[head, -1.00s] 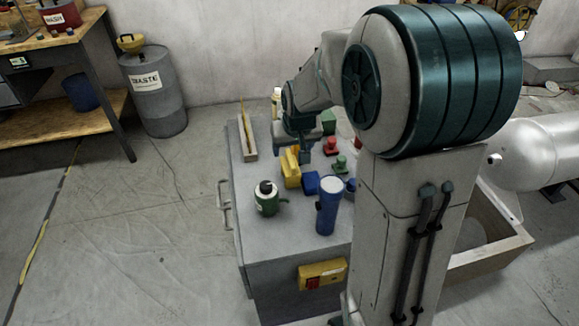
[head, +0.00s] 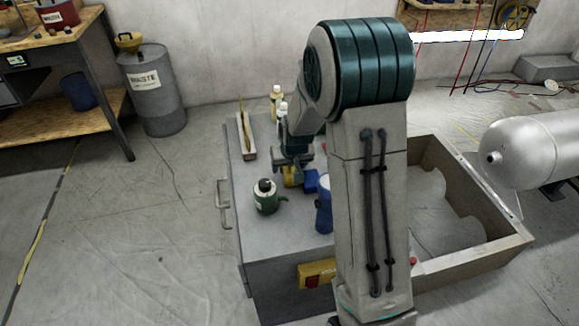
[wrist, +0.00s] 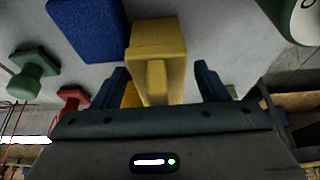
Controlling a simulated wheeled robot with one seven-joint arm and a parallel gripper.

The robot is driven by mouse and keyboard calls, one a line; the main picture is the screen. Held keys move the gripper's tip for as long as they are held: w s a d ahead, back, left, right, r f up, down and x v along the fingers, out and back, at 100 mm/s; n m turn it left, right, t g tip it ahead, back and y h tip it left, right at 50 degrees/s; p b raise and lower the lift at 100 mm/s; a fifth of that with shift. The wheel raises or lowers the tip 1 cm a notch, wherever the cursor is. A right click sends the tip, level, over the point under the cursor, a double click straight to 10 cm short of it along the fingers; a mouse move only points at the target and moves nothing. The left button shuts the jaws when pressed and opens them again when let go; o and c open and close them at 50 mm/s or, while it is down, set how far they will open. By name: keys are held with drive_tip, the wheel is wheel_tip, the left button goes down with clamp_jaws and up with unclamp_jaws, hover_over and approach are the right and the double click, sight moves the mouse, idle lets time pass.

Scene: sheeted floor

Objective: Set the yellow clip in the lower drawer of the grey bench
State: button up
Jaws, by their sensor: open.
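The yellow clip (wrist: 158,45) is a blocky yellow piece on the top of the grey bench (head: 238,182). In the wrist view it sits between the two fingers of my gripper (wrist: 162,78), with space on both sides. My gripper is open and low over the bench top. In the head view my gripper (head: 291,168) hides much of the clip (head: 290,180). Bench handles (head: 222,205) show on the left side, seen edge-on. The drawer fronts are hardly visible, and I cannot tell whether the lower drawer is open.
A blue block (wrist: 88,28) lies beside the clip. A tray (head: 247,140) and bottles (head: 277,103) are at the back. Floor left of the bench is clear.

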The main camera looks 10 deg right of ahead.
drive_tip(key=shift+f, duration=0.15)
drive_tip(key=c, duration=1.2)
